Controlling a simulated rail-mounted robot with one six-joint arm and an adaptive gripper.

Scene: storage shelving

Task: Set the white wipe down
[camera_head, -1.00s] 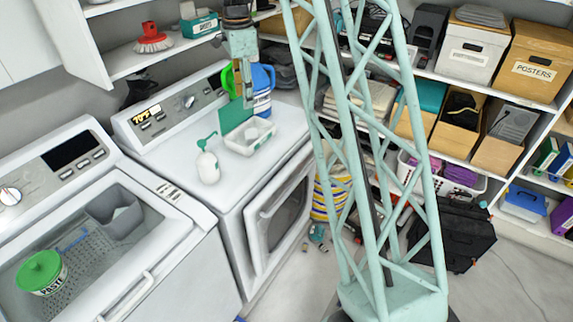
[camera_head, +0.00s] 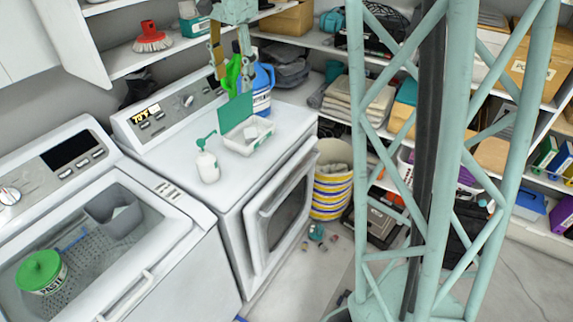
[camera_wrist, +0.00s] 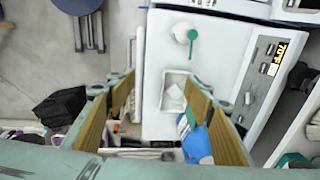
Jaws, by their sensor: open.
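The white wipe (camera_wrist: 174,98) lies inside a white tray (camera_wrist: 165,83) on top of a white machine. In the head view the tray (camera_head: 240,149) stands with a green lid (camera_head: 235,112) raised at its back, and the small pale wipe (camera_head: 251,133) shows inside. My gripper (camera_head: 232,78) is above and behind the tray, by the blue jug. In the wrist view my gripper (camera_wrist: 160,85) is open, its two tan-padded fingers wide apart, with nothing held between them. The tray shows beyond the fingertips, apart from them.
A white pump bottle (camera_head: 208,166) stands left of the tray. A washer with a green-lidded tub (camera_head: 40,272) is at left. The machine's top is clear to the tray's right.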

